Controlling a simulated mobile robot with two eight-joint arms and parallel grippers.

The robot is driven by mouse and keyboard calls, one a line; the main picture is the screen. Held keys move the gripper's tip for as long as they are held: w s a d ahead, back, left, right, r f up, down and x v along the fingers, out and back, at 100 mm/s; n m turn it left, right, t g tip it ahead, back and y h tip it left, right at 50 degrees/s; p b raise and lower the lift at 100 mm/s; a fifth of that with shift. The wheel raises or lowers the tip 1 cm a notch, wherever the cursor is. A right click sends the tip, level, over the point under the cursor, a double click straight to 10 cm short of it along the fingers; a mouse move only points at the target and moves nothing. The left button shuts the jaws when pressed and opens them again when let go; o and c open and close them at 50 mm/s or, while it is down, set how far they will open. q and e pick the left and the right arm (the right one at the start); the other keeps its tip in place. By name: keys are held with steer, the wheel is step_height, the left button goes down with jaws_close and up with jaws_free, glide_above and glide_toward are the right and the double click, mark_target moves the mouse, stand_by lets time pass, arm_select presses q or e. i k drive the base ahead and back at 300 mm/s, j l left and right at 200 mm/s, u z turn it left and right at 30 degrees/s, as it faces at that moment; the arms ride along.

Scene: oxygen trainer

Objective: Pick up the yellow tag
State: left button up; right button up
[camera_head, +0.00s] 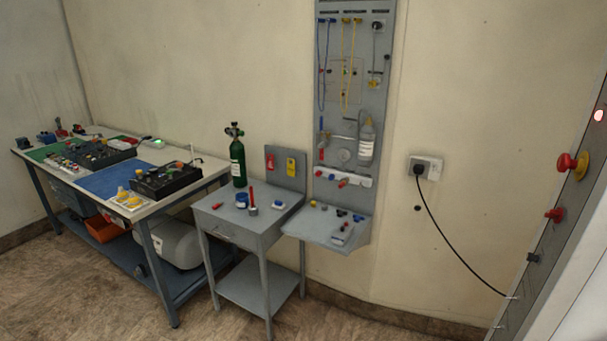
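A small yellow tag (291,166) hangs upright on the grey back panel of the small grey stand, in the middle of the view. A red tag (270,162) hangs just left of it on the same panel. Neither of my grippers shows in the head view, and nothing covers the yellow tag.
The small grey stand (231,220) holds a green cylinder (238,163) and small items. A grey wall panel (336,110) with a shelf stands to its right. A cluttered workbench (160,206) is at left. A black cable (448,238) hangs at right. The front floor is clear.

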mark_target(291, 168)
steer(key=i+j, duration=0.4)
steer(key=i, duration=0.15)
steer(key=i+j, duration=0.35)
steer(key=i, duration=0.2)
steer(key=i+j, duration=0.4)
steer(key=i, duration=0.15)
steer(key=i+j, duration=0.4)
steer(key=i, duration=0.15)
steer(key=i+j, duration=0.4)
steer(key=i, duration=0.15)
steer(key=u, duration=0.05)
